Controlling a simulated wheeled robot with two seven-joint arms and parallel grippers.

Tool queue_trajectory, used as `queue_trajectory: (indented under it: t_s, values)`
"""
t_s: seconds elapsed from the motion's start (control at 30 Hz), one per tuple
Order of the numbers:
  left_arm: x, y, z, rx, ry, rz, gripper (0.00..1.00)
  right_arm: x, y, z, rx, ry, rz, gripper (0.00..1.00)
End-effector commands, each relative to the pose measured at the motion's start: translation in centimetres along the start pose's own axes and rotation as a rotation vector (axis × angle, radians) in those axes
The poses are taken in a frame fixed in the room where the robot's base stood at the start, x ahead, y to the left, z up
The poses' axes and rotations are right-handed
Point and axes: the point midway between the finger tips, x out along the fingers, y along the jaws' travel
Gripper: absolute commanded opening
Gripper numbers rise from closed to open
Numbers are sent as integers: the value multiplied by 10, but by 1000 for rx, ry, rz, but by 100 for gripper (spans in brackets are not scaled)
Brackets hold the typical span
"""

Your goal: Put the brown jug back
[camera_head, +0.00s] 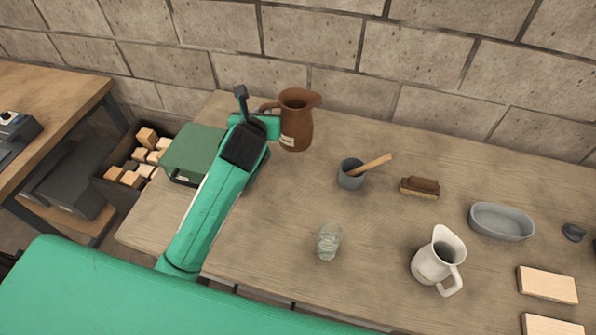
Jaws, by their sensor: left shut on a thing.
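The brown jug (297,124) stands upright, or nearly so, at the back left of the wooden table, close to the block wall. It has a pale label low on its side, and its spout points right. My left gripper (262,112) is at the jug's left side, by its handle, and is shut on it. My arm and gripper hide part of the handle. I cannot tell whether the jug's base touches the table. My right gripper is not in view.
A green box (192,152) is left of my arm. A grey mortar with pestle (350,176), a brush (419,188), a glass (328,241), a white pitcher (436,262), a grey dish (501,221) and wood blocks (547,284) stand on the table (380,245).

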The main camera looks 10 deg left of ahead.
Motion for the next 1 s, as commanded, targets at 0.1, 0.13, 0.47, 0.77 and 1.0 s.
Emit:
queue_trajectory:
  t_s: [0.1, 0.13, 0.47, 0.77, 1.0]
  values:
    - [7, -3, 14, -9, 5, 0, 0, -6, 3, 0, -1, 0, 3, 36]
    - [8, -3, 15, -9, 6, 1, 0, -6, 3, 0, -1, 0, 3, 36]
    - [30, -2, -30, -3, 6, 2, 0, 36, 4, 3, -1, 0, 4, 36]
    - [52, -3, -88, -7, 14, 2, 0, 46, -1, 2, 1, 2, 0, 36]
    - [68, -4, -127, -9, 9, 1, 0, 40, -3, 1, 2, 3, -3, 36]
